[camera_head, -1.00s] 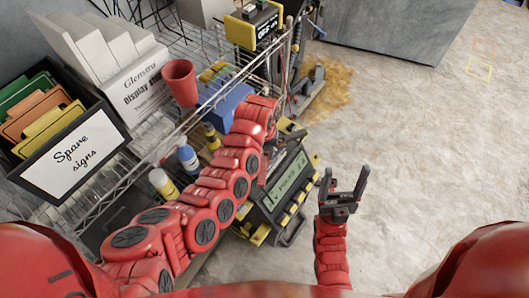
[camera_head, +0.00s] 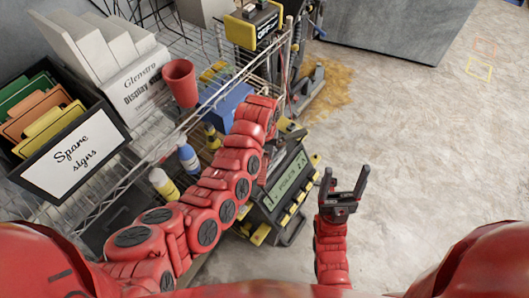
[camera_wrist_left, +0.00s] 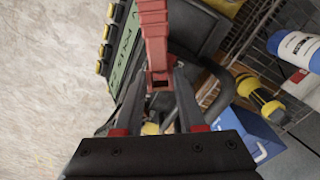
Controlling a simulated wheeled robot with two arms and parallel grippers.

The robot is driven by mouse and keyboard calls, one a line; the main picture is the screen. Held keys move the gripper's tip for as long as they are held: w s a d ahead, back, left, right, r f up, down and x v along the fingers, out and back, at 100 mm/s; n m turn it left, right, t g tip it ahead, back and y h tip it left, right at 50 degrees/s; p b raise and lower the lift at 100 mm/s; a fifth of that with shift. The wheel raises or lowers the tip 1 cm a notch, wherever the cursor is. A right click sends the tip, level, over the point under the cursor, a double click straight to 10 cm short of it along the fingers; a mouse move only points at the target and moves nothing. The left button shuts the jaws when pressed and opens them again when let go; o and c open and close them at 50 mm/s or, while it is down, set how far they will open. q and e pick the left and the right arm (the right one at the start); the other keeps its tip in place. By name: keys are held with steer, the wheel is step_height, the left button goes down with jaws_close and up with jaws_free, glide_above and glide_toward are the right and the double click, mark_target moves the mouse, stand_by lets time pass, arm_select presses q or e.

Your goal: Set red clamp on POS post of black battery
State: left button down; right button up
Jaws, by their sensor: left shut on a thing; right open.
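The red clamp (camera_wrist_left: 154,30) is held between the fingertips of my left gripper (camera_wrist_left: 160,75) in the left wrist view, reaching away toward the top edge. In the head view my red left arm hides the left gripper and the clamp. A dark box-like thing (camera_wrist_left: 195,25) lies just right of the clamp in the wrist view. I cannot tell whether it is the black battery, and no POS post can be made out. My right gripper (camera_head: 344,188) is open and empty over the bare floor.
A black unit with a green display panel (camera_head: 287,181) stands beside my left arm. The concrete floor (camera_head: 430,140) at right is clear.

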arm_select(q)
steer(key=shift+f+b, duration=0.95)
steer(key=shift+f, duration=0.4)
steer(key=shift+c, duration=2.1)
jaws_free()
steer(key=shift+r, duration=0.1)
step_height(320, 180, up, 7)
steer(key=shift+w+f+b, duration=0.1)
steer(key=shift+f+b, duration=0.1)
steer(key=shift+b, duration=0.2)
step_height(320, 180, up, 11)
steer(key=p, duration=0.4)
steer(key=shift+f, duration=0.15)
